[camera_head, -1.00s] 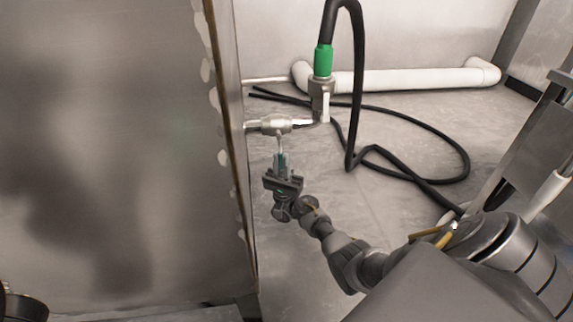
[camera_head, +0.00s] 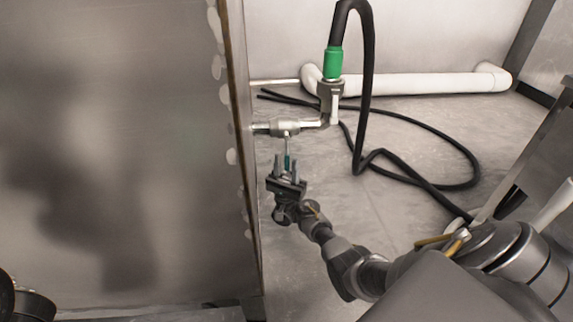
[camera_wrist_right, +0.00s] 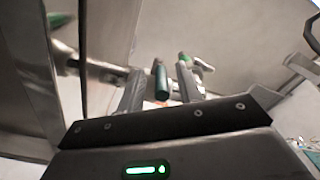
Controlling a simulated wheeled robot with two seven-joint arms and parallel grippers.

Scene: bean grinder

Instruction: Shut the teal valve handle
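The teal valve handle (camera_head: 288,162) is a thin lever with a teal grip, reaching toward me from the metal valve (camera_head: 285,127) on a short horizontal pipe. In the head view it stands roughly square to the pipe. My right gripper (camera_head: 287,169) is open, its two fingers on either side of the teal grip. The right wrist view shows the teal handle (camera_wrist_right: 161,82) between the spread fingers, with gaps visible beside it. Contact cannot be made out. My left gripper is not in view.
A large metal panel (camera_head: 120,150) stands close to the left of the valve. A green-collared hose fitting (camera_head: 333,63) rises at the pipe's right end, and its black hose (camera_head: 470,165) loops over the floor. A white pipe (camera_head: 420,82) runs along the back wall.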

